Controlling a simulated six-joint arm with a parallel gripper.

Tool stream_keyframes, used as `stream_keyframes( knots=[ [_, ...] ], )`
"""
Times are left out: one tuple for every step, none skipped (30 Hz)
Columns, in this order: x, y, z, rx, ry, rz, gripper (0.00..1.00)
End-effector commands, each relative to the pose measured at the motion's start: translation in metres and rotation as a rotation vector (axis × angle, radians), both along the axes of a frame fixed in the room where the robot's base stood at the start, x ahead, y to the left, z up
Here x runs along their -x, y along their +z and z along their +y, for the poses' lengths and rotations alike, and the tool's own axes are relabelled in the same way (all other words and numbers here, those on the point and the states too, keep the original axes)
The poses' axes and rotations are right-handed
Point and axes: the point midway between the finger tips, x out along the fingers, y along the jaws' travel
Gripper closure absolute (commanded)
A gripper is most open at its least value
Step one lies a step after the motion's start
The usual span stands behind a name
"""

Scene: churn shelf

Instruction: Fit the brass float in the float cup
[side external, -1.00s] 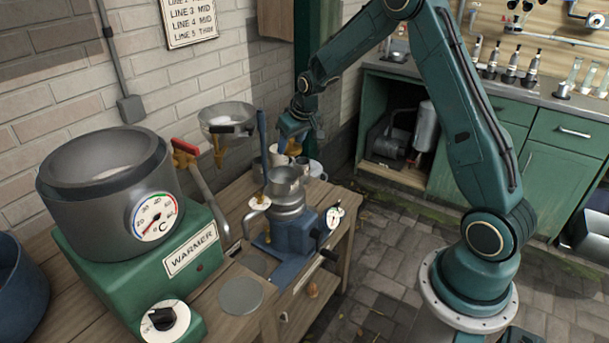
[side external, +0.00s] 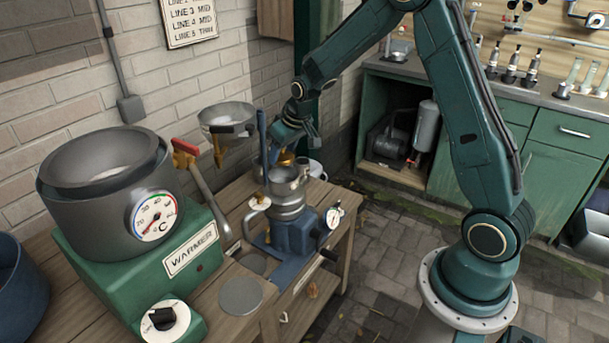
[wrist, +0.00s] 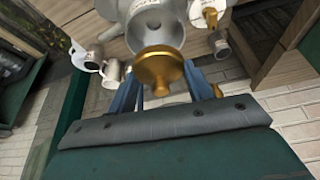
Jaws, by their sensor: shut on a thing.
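The brass float (wrist: 158,68) is a round brass disc with a small knob on top. My gripper (wrist: 162,88) is shut on it, with blue fingers on either side. In the side view the brass float (side external: 286,158) shows below my gripper (side external: 287,148), just above and behind the rim of a grey metal cup (side external: 287,178), which looks like the float cup. This cup sits on a blue stand with a dial. In the wrist view the open cup (wrist: 158,24) lies just beyond the float, which overlaps its near rim.
A metal funnel (side external: 227,118) with a brass spout is left of my gripper. A blue upright lever (side external: 262,135) stands close beside the cup. The green warmer (side external: 135,250) fills the left of the bench. White mugs (wrist: 88,57) stand near the cup.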

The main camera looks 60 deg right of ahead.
Motion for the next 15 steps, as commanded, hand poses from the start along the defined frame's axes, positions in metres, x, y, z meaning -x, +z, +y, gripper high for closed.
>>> stream_keyframes(
  knots=[
    [0.0,-0.004,0.0,0.0,0.0,0.002,0.71],
    [0.0,-0.006,0.0,0.0,0.0,0.002,0.71],
    [0.0,-0.008,0.0,0.0,0.0,0.002,0.71],
    [0.0,-0.01,0.0,0.0,0.0,0.002,0.71],
    [0.0,-0.012,0.0,0.0,0.0,0.002,0.71],
    [0.0,-0.014,0.0,0.0,0.0,0.002,0.71],
    [0.0,-0.015,0.0,0.0,0.0,0.002,0.71],
    [0.0,-0.016,0.0,0.0,0.0,0.001,0.71],
    [0.0,-0.018,0.0,0.0,0.0,0.001,0.71],
    [0.0,-0.019,0.0,0.0,0.0,0.0,0.71],
    [0.0,-0.02,0.0,0.0,0.0,0.0,0.71],
    [0.0,-0.022,0.0,0.0,0.0,0.0,0.71],
    [0.0,-0.023,0.0,0.0,0.0,0.0,0.71],
    [0.0,-0.023,0.0,0.0,0.0,0.001,0.71],
    [0.0,-0.024,0.0,0.0,0.0,0.001,0.71]
  ],
)
